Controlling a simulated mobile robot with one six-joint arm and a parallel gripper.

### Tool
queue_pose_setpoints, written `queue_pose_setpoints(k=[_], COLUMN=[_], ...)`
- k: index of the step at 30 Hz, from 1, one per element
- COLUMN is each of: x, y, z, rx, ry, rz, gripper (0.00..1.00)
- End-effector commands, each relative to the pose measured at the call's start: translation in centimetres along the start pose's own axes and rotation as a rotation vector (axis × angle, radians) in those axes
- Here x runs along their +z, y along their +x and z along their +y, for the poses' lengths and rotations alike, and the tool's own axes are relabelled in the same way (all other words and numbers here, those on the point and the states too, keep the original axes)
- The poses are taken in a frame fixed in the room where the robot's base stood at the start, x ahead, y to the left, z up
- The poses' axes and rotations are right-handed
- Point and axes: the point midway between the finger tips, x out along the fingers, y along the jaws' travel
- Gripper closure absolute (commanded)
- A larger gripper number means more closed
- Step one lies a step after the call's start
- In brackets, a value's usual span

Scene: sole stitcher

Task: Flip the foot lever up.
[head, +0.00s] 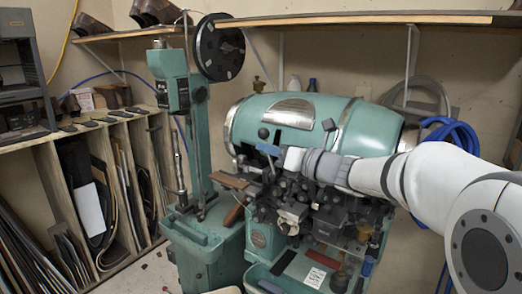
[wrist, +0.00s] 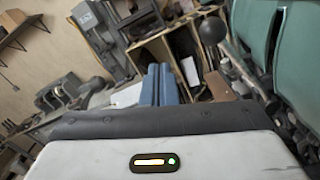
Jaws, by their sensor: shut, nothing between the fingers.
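The green sole stitcher (head: 370,130) stands in the middle of the head view. My gripper (head: 268,150) is at its front left, with blue fingertips pointing left. In the wrist view the two blue fingers of my gripper (wrist: 160,86) are side by side, shut and empty. A lever with a dark ball knob (wrist: 212,30) stands right of the fingers in the wrist view, its rod slanting down to the right. It appears apart from the fingers. I cannot tell for certain whether it is the foot lever. My gripper and wrist hide part of the machine's front.
A green post machine with a black reel (head: 219,47) stands close on the left. A wooden rack (head: 50,190) holds sheets at the far left. A shelf (head: 350,19) runs above the stitcher. Blue hose (head: 452,132) hangs at the right. The stitcher's front is crowded with metal parts.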

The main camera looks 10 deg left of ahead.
Motion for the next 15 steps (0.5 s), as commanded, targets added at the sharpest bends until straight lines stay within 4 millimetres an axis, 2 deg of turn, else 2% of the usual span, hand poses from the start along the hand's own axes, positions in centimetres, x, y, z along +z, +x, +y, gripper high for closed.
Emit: queue_pose_setpoints(k=[1, 6, 10, 15], x=[-0.2, -0.1, 0.0, 0.1], y=[-1.4, -4.7, -6.3, -7.0], z=[-0.2, 0.0, 0.2, 0.3], rx=[-0.005, -0.003, -0.001, 0.001], ry=[0.0, 0.0, 0.001, 0.002], rz=[-0.003, -0.001, 0.0, 0.001], gripper=[1.0, 1.0, 1.0, 1.0])
